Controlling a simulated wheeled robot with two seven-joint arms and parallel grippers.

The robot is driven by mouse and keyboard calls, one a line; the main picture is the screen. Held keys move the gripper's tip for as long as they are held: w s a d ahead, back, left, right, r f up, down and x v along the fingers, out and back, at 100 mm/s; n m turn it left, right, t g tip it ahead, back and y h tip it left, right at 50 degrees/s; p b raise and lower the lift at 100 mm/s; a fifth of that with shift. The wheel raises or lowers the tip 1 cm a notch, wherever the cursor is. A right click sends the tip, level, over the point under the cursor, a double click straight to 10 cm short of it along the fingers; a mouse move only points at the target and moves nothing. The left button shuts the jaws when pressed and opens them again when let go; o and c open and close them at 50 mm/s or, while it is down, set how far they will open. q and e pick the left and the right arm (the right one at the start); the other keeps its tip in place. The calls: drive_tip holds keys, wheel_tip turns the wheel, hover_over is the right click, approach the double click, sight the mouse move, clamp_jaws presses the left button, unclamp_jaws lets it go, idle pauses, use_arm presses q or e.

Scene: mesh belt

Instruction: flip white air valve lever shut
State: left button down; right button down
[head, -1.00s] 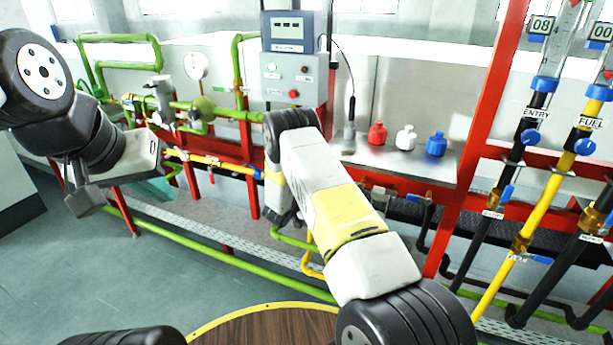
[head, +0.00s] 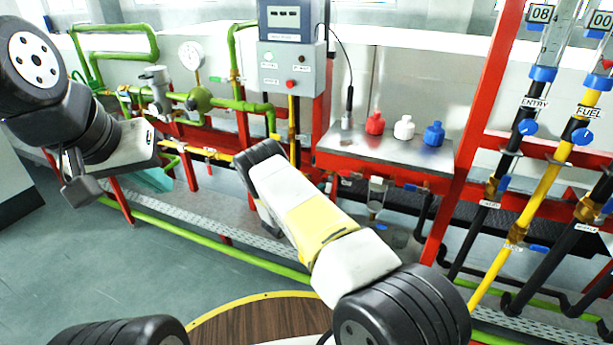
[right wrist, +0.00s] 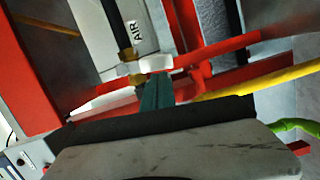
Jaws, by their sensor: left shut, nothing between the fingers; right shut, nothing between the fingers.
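In the right wrist view a pale pipe carries an AIR label (right wrist: 137,32), with a brass fitting below it. A white lever piece (right wrist: 155,63) lies across the pipe there, just beyond my fingertips. My right gripper (right wrist: 158,78) has teal fingers, shut and empty; they reach up to the white piece, and I cannot tell whether they touch it. In the head view my right forearm hides the right fingers, and I cannot make out the air valve. My left gripper (head: 157,180) is shut and empty at the left, in front of the green pipework.
A red frame and a yellow pipe (right wrist: 270,80) lie close around my right fingers. In the head view, a steel shelf (head: 390,150) holds red, white and blue bottles. A grey control box (head: 291,68) stands behind my right arm. The floor at left is clear.

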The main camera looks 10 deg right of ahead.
drive_tip(key=shift+s+d+f, duration=0.2)
drive_tip(key=shift+d, duration=0.05)
drive_tip(key=shift+d+f, duration=0.1)
idle(0.6)
drive_tip(key=shift+s, duration=0.1)
